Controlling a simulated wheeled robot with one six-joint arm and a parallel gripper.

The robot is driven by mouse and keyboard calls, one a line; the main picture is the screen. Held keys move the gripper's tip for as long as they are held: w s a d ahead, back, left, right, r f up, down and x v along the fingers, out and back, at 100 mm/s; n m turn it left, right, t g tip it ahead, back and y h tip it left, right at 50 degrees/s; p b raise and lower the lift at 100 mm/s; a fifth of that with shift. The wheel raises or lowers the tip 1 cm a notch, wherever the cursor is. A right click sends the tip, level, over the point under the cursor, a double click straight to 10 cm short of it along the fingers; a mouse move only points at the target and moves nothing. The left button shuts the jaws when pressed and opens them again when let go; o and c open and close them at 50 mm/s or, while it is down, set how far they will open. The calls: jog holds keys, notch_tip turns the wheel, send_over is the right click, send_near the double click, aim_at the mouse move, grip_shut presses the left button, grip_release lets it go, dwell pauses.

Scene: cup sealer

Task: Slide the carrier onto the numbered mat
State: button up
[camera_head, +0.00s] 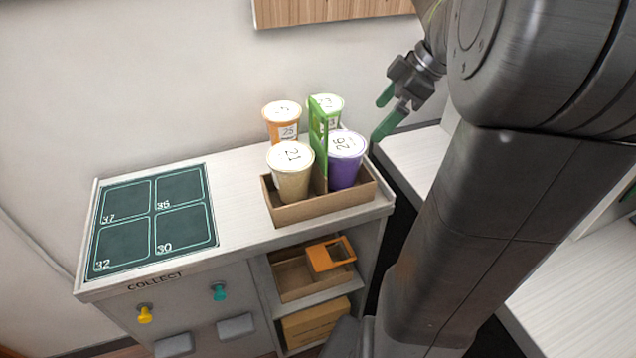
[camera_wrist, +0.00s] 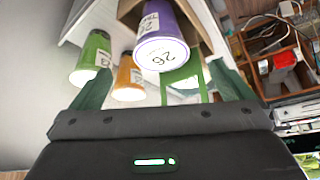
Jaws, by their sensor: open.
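The carrier (camera_head: 335,207) is a brown cardboard tray with a tall green handle (camera_head: 319,140), standing on the right part of the white counter. It holds an orange cup (camera_head: 281,124), a green cup (camera_head: 334,104), a tan cup (camera_head: 290,176) and a purple cup (camera_head: 344,163). The dark green numbered mat (camera_head: 152,214) lies on the counter's left part, with squares 37, 35, 32 and 30. My gripper (camera_head: 381,116) is open and empty, to the right of the carrier and apart from it. In the wrist view the purple cup (camera_wrist: 161,45) and green handle (camera_wrist: 184,82) show beyond the fingers.
Bare white counter (camera_head: 238,205) lies between mat and carrier. Below are a shelf with an orange-framed box (camera_head: 331,254), a yellow knob (camera_head: 145,314) and a teal knob (camera_head: 218,292). A wall stands behind; another white surface (camera_head: 412,160) lies to the right, across a gap.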

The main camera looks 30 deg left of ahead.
jog(key=shift+c, duration=0.2)
jog(key=shift+f+m, duration=0.1)
jog(key=shift+m, duration=0.2)
jog(key=c, duration=0.7)
jog(key=shift+w+f+m, duration=0.1)
jog(key=shift+w+m, duration=0.05)
jog(key=shift+m, duration=0.35)
jog(key=c, duration=0.4)
jog(key=m, duration=0.2)
jog(key=w+f+m+h, duration=0.1)
jog(key=m, duration=0.2)
jog(key=shift+f, duration=0.15)
grip_shut()
jog(key=w+f+m+h, duration=0.1)
jog(key=f+m, duration=0.4)
jog(key=m, duration=0.2)
jog(key=a+f+m+h, duration=0.1)
jog(key=f+m, duration=0.4)
jog(key=m, duration=0.3)
jog(key=w+a+f+m+h, duration=0.1)
jog(key=f+m, duration=0.4)
jog(key=m, duration=0.3)
jog(key=shift+w+f+p, duration=0.1)
jog(key=shift+w+p, duration=0.25)
